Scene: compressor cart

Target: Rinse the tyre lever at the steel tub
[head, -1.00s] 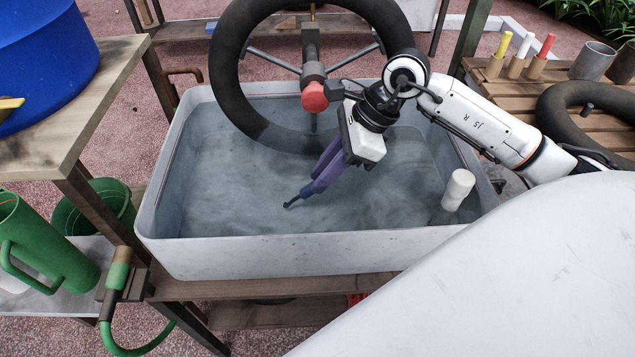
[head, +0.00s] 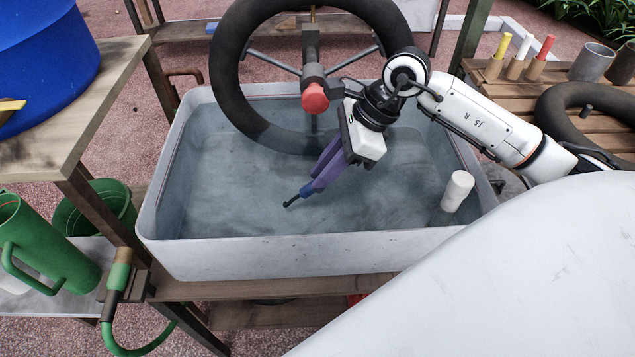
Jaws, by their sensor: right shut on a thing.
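The steel tub (head: 290,258) stands in the middle of the head view, filled with greyish water (head: 240,185). My right gripper (head: 308,190) reaches in from the right over the tub, pointing down and to the left. Its purple fingers are shut on the tyre lever (head: 291,202). Only a short dark end of the lever shows beyond the fingertips, at or just above the water; I cannot tell how deep it is. The rest of the lever is hidden by the fingers. My left gripper is not in view.
A black tyre (head: 228,80) on a stand with a red knob (head: 315,97) dips into the tub's back. A white cylinder (head: 457,190) stands in its right corner. A green watering can (head: 45,245) and hose grip (head: 118,270) are at left. The tub's left half is clear.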

